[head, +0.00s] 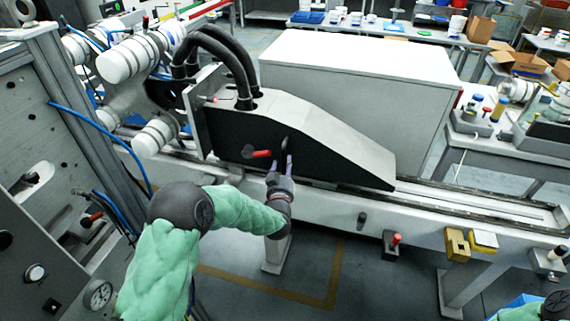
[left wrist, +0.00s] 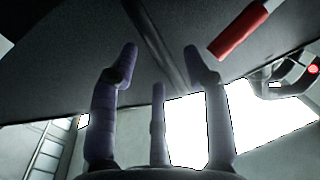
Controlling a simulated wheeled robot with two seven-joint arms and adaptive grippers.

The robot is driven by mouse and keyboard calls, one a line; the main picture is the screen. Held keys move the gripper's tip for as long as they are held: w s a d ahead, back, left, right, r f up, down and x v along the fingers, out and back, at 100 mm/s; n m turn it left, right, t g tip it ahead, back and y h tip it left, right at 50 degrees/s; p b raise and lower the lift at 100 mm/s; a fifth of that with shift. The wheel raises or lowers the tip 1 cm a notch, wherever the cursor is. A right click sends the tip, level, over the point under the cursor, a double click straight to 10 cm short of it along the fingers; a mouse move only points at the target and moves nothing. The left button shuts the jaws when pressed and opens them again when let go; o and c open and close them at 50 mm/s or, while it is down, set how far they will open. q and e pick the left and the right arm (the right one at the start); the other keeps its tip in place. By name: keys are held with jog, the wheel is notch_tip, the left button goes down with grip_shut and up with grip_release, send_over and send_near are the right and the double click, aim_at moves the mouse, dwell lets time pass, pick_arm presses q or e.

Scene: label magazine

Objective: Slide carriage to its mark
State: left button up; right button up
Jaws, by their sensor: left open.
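The carriage (head: 330,150), a wedge-shaped housing with black side and pale sloping top, sits on the long rail (head: 480,200). A red lever (head: 262,154) sticks out of its black side and also shows in the left wrist view (left wrist: 240,28). A dark bar-like handle (head: 285,145) is just right of the lever; it runs between my fingers in the left wrist view (left wrist: 155,45). My left gripper (head: 279,166) is open, close below this handle; whether it touches is unclear. No mark on the rail can be made out.
A large white cabinet (head: 370,85) stands behind the rail. Black hoses (head: 225,60) rise from the carriage top. Yellow blocks (head: 457,245) and a red-knobbed fitting (head: 393,243) are on the front beam. The rail right of the carriage looks clear. A grey machine panel (head: 60,180) stands left.

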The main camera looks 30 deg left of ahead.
aim_at(285, 171)
pick_arm(q)
jog(key=shift+b+x, duration=0.3)
jog(key=shift+x, duration=1.3)
grip_shut()
